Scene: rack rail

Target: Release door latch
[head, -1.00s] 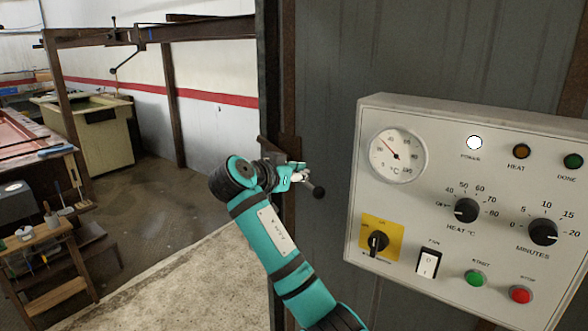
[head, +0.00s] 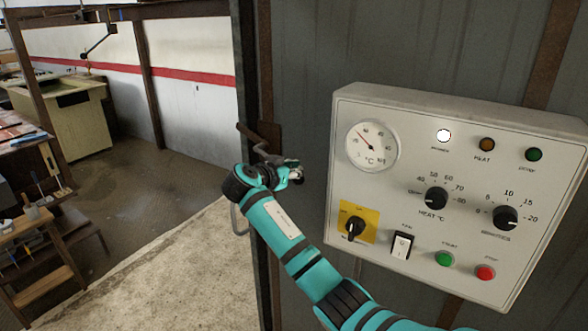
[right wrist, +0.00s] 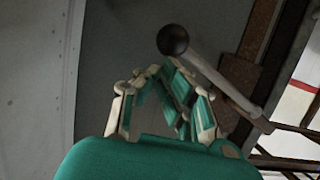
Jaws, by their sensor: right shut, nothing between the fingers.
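The door latch (head: 252,137) is on the edge of the grey door, with a dark bar slanting down to the right. In the right wrist view its lever (right wrist: 222,83) is a pale rod ending in a black ball knob (right wrist: 173,40). I cannot make out the ball in the head view, where my gripper partly covers the latch. My right gripper (head: 296,174) is shut and empty, just below and right of the dark bar. In the right wrist view the fingers (right wrist: 165,75) are close together just below the ball; contact is unclear. My left gripper is out of view.
A control box (head: 400,262) with a gauge, knobs and buttons is on the door right of my gripper. A metal pull handle (head: 235,219) shows beside my right arm. Open floor (head: 130,200) lies left, with a small wooden table (head: 35,240).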

